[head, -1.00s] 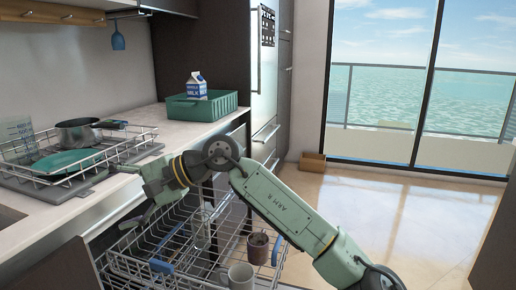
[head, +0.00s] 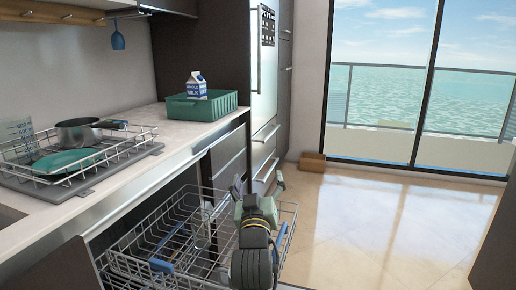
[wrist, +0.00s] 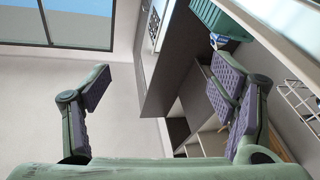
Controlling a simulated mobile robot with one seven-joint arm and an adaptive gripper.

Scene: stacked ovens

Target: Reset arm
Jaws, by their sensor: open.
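My arm is drawn in at the bottom middle of the head view. My gripper (head: 259,184) is above the right part of the pulled-out dishwasher rack (head: 140,262) and points away towards the fridge and window side. Its two fingers are spread apart. In the wrist view my gripper (wrist: 160,85) also shows wide-spread fingers with purple-grey pads and nothing between them. My wrist and gripper cover part of the rack.
The left counter holds a dish rack (head: 84,176) with a pot (head: 77,132) and teal plate (head: 63,162). A box (head: 312,162) lies near the window. The right floor is clear.

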